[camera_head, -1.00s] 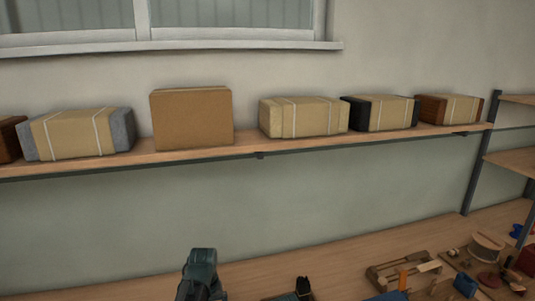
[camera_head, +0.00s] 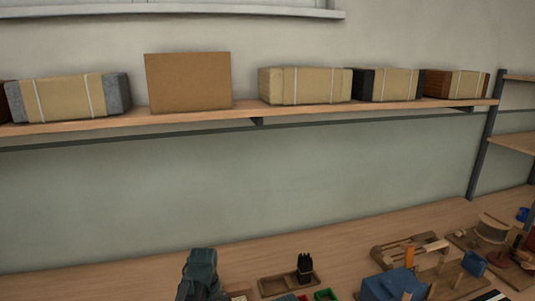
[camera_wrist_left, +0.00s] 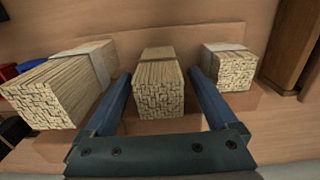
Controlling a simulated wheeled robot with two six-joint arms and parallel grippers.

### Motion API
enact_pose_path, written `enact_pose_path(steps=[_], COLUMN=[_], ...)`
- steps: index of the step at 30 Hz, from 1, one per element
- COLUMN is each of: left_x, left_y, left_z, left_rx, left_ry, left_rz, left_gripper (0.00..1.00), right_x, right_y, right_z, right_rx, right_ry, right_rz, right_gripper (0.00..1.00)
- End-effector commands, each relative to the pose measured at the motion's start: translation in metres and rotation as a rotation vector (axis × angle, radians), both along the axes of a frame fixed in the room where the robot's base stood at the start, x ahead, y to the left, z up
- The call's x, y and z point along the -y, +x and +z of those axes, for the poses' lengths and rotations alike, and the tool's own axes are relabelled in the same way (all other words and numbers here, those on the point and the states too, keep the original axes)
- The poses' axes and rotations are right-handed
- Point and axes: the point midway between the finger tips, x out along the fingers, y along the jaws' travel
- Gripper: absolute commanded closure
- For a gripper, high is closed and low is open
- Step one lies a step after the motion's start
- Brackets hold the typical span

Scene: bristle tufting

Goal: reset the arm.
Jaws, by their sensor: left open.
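In the left wrist view my left gripper (camera_wrist_left: 160,73) is open, its two blue fingers spread to either side. A short bundle of pale bristles (camera_wrist_left: 159,98) shows between the fingers, with a narrow gap visible on each side. I cannot tell whether it lies at fingertip depth. In the head view a dark teal part of my left arm (camera_head: 201,272) stands at the bottom edge, over the bench; its fingers cannot be made out there. My right gripper is not in view.
Banded bundles lie left (camera_wrist_left: 65,85) and right (camera_wrist_left: 228,66) of the middle one. In the head view, a small wooden tray (camera_head: 272,286), a blue block (camera_head: 392,284) and a spool (camera_head: 492,228) sit on the bench. Above, a wall shelf (camera_head: 215,118) holds wrapped parcels. The bench's back left is clear.

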Motion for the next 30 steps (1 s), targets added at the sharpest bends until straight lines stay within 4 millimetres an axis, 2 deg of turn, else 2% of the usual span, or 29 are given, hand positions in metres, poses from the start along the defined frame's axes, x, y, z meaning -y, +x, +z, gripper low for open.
enact_pose_path(steps=[1, 7, 10, 24, 30], left_x=[0.000, 0.000, 0.004, 0.003, 0.003], left_y=[0.000, -0.002, -0.018, -0.014, -0.014], left_z=[-0.012, -0.028, -0.023, 0.038, 0.050], left_rx=[0.000, 0.000, 0.000, 0.000, 0.000], left_ry=[0.000, 0.000, 0.000, 0.000, 0.000], left_rz=[0.000, 0.000, 0.000, 0.001, 0.001], left_gripper=[0.08, 0.08, 0.08, 0.08, 0.08], right_x=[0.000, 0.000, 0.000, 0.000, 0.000], right_y=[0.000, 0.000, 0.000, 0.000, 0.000], right_z=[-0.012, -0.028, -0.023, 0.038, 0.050], right_rx=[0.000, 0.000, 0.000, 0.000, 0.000], right_ry=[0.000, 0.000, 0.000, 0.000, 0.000], right_rz=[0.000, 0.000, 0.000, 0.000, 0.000], right_gripper=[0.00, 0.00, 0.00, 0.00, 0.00])
